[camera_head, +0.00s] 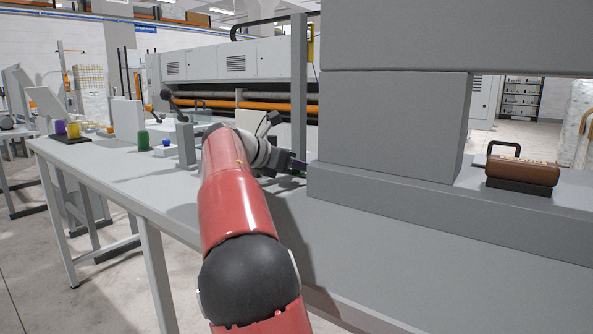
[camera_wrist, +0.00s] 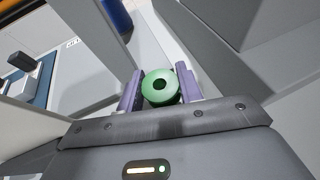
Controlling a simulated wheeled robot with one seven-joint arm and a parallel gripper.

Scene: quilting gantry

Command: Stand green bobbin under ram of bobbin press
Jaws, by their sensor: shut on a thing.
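In the wrist view the green bobbin (camera_wrist: 166,96) sits between the two purple fingers of my gripper (camera_wrist: 160,84), its round end with a dark centre hole facing the camera. My gripper is shut on it. In the head view my gripper (camera_head: 293,164) is beside the big grey housing; only a sliver of green shows there, so the bobbin is mostly hidden. A device with a black-knobbed lever and grey post (camera_head: 186,146) stands on the table, partly behind my arm. It may be the bobbin press; its ram cannot be made out.
Another green item (camera_head: 144,141), purple (camera_head: 60,127) and yellow (camera_head: 73,130) items stand on the long table (camera_head: 110,168). A blue cylinder (camera_wrist: 117,15) shows in the wrist view.

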